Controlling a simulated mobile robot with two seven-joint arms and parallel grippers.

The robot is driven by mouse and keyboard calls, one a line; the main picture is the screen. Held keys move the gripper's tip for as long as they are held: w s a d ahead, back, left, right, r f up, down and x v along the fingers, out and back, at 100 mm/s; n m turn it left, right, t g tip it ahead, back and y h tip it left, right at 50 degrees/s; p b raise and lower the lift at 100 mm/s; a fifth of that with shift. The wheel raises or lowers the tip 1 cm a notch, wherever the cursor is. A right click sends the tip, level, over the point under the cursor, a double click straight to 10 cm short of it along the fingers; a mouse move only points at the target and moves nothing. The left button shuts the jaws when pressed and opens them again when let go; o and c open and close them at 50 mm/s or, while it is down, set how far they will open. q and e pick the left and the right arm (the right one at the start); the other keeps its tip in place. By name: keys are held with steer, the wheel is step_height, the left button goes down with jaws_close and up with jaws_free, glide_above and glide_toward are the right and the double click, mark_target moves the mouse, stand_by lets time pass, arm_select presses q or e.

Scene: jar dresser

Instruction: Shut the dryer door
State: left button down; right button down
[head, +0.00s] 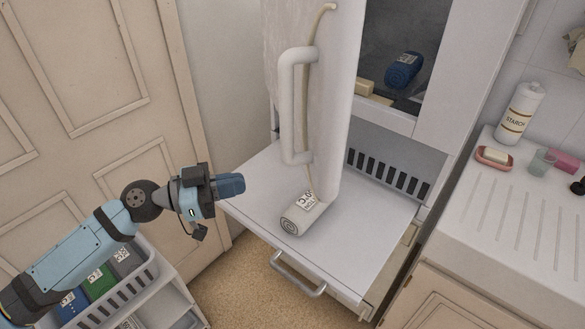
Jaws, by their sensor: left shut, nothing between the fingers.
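The dryer door (338,100) is white, with a large white handle (290,105) on its left side. It stands open, swung out from the dark opening (385,65) in the white cabinet and seen nearly edge-on. My left gripper (234,185) is shut and empty. It appears left of the door and below the handle, apart from both. My right gripper is out of view.
A white flat surface (355,230) with a metal handle (298,275) juts out below the door; a labelled roll (303,213) lies on it. A rolled blue towel (403,69) lies inside the opening. A counter (510,215) holds a starch bottle (520,112). A basket (115,295) stands lower left.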

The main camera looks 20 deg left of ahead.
mark_target(305, 170)
arm_select(q)
steer(key=p+x, duration=0.5)
steer(key=x, duration=0.5)
steer(key=shift+w+r, duration=0.15)
steer(key=shift+r, duration=0.05)
steer(key=shift+w+d+p, duration=0.2)
steer(key=shift+d+p, duration=0.1)
steer(key=shift+w+d+f, duration=0.15)
steer(key=shift+d, duration=0.1)
steer(key=shift+w, duration=0.1)
